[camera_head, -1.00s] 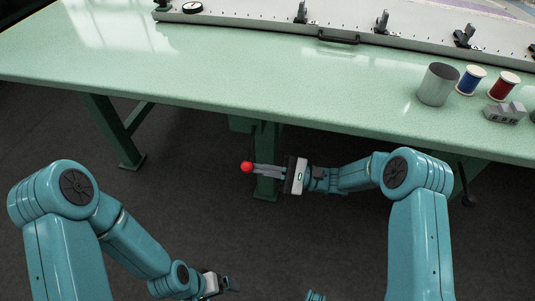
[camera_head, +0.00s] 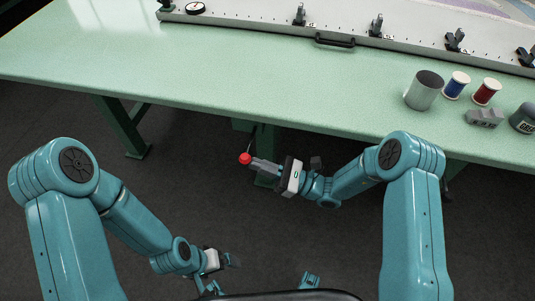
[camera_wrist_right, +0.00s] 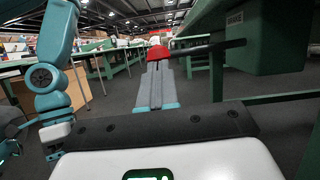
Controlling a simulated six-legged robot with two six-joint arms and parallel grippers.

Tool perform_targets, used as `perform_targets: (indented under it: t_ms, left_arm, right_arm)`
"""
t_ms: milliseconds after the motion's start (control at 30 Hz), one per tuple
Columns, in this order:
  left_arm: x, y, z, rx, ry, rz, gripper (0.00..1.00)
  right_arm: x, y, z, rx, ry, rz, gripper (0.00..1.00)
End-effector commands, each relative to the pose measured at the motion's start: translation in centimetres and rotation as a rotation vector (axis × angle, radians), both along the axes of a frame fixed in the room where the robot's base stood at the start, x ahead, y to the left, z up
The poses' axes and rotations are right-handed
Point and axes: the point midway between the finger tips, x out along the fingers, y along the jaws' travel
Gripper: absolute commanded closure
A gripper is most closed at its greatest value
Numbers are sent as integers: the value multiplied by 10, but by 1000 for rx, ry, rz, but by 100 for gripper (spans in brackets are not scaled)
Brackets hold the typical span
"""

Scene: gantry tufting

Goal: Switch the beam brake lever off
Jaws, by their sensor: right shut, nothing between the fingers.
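The brake lever's red knob (camera_head: 245,158) shows below the table's front edge in the head view. It also shows in the right wrist view (camera_wrist_right: 159,53), where a dark rod (camera_wrist_right: 195,49) runs from it to a green box (camera_wrist_right: 265,42) under the table. My right gripper (camera_head: 257,162) is shut and empty, with its fingertips right at the knob. In the wrist view its grey fingers (camera_wrist_right: 157,70) point straight at the knob; I cannot tell whether they touch it. My left gripper (camera_head: 231,262) hangs low over the floor, away from the lever; its jaws are too small to read.
The green table (camera_head: 200,75) spans the view above my arms. A metal cup (camera_head: 424,92), a blue spool (camera_head: 456,85), a red spool (camera_head: 486,92) and a grey block (camera_head: 484,118) stand at its right. A green table leg (camera_head: 125,128) stands at left. Dark floor lies clear between my arms.

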Motion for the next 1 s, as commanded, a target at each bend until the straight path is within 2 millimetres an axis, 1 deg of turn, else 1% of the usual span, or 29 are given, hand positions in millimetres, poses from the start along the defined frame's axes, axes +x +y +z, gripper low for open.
perform_targets:
  t_ms: [500,567,667,800,833,867,1000]
  left_arm:
    - [0,0,1,0,0,0,0]
    - [0,0,-1,0,0,0,0]
    - [0,0,-12,0,0,0,0]
    - [0,0,-36,0,0,0,0]
    - [0,0,-38,0,0,0,0]
    - [0,0,-29,0,1,0,0]
    - [0,0,-26,0,0,0,0]
  right_arm:
    - [0,0,0,2,9,1,100]
    - [0,0,-2,2,9,0,100]
    - [-1,-5,-14,2,9,0,100]
    - [-3,-18,-44,3,10,1,100]
    - [-3,-23,-47,3,10,1,100]
    - [-5,-31,-41,4,11,-2,100]
    - [-14,-63,-52,4,11,-1,100]
